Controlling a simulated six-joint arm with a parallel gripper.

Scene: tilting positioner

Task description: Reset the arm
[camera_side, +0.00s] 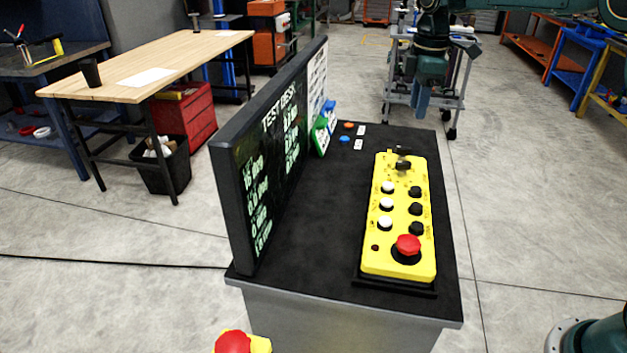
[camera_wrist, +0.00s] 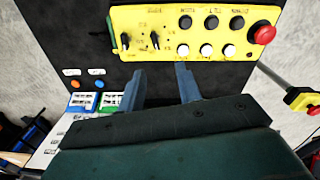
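My gripper (camera_side: 422,104) hangs in the air at the upper right of the side view, fingers pointing down, above the far end of the black desk (camera_side: 330,225). In the wrist view my gripper (camera_wrist: 160,78) has its two blue-grey fingers apart, with nothing between them. The yellow control box (camera_side: 402,228) lies on the desk and carries white and black buttons, black switches and a red mushroom button (camera_side: 408,245). The box also shows at the top of the wrist view (camera_wrist: 222,14), beyond the fingertips. The gripper touches nothing.
A black display board (camera_side: 262,165) stands along the desk's left edge. Small orange and blue buttons (camera_side: 349,125) sit near the far edge. Another red button on yellow (camera_side: 233,343) shows at the bottom. A grey cart (camera_side: 398,85) stands behind. The air around my gripper looks clear.

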